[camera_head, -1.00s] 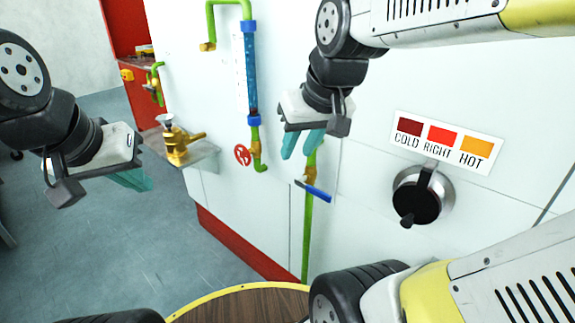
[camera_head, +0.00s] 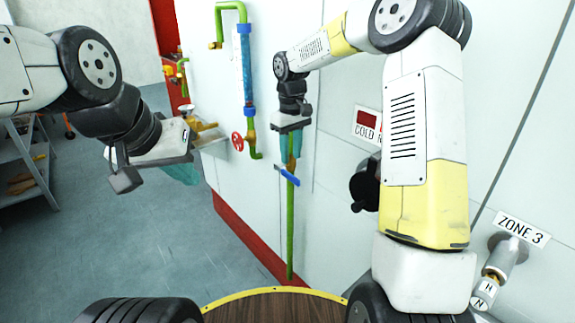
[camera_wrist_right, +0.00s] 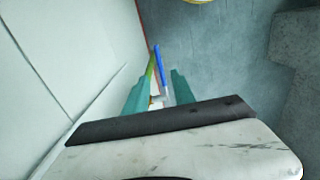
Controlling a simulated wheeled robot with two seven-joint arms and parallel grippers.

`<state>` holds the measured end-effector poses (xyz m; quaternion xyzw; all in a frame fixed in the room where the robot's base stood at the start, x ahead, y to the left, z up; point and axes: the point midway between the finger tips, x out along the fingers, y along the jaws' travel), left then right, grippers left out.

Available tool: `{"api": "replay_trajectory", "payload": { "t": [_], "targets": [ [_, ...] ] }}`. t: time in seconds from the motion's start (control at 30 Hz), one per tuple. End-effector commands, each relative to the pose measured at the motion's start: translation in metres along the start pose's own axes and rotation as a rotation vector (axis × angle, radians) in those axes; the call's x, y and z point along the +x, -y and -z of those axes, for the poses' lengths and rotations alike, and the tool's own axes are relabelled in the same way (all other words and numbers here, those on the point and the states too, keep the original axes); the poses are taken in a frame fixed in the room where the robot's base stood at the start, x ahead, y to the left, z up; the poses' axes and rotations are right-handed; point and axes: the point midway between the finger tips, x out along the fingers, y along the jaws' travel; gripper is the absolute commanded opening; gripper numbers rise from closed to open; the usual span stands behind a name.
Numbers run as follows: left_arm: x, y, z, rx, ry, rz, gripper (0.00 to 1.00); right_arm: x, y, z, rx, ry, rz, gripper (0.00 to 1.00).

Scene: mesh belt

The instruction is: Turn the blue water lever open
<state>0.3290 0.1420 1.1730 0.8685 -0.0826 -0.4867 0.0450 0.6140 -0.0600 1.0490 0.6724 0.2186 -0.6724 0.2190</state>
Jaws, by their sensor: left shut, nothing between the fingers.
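The blue water lever (camera_head: 287,176) is on a thin vertical green pipe (camera_head: 290,225) against the white wall. It slants down to the right in the head view and also shows in the right wrist view (camera_wrist_right: 160,62). My right gripper (camera_head: 292,152) is just above the lever, pointing down. In the right wrist view its teal fingers (camera_wrist_right: 160,88) are spread, with the lever and pipe seen in the gap or just beyond it; I cannot tell whether they touch. My left gripper (camera_head: 184,178) is shut and empty, over the floor to the left.
A red handwheel (camera_head: 238,141) on a green and blue pipe and a brass tap (camera_head: 205,127) are left of the lever. A dark dial (camera_head: 364,183) on the wall is partly hidden by my right arm. A Zone 3 fitting (camera_head: 497,262) is at lower right.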

Motion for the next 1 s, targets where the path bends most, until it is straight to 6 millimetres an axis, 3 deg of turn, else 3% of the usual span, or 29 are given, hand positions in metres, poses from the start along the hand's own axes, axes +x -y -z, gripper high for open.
{"api": "replay_trajectory", "payload": {
  "t": [0.4, 0.77, 0.93, 1.0],
  "targets": [
    [0.0, 0.0, 0.0, 0.0, 0.0, 0.0, 0.0, 0.061, 0.001, -0.001, 0.0, 0.002, 0.002, 0.31],
    [0.0, 0.0, 0.0, 0.0, 0.0, 0.0, 0.0, 0.069, 0.0, -0.001, 0.001, -0.001, 0.0, 0.31],
    [0.0, 0.0, 0.0, 0.0, 0.0, 0.0, 0.0, 0.068, 0.0, -0.001, 0.001, -0.001, 0.0, 0.01],
    [0.0, 0.0, 0.0, 0.0, 0.0, 0.0, 0.0, 0.068, 0.0, -0.001, 0.001, -0.001, 0.0, 0.0]
  ]
}}
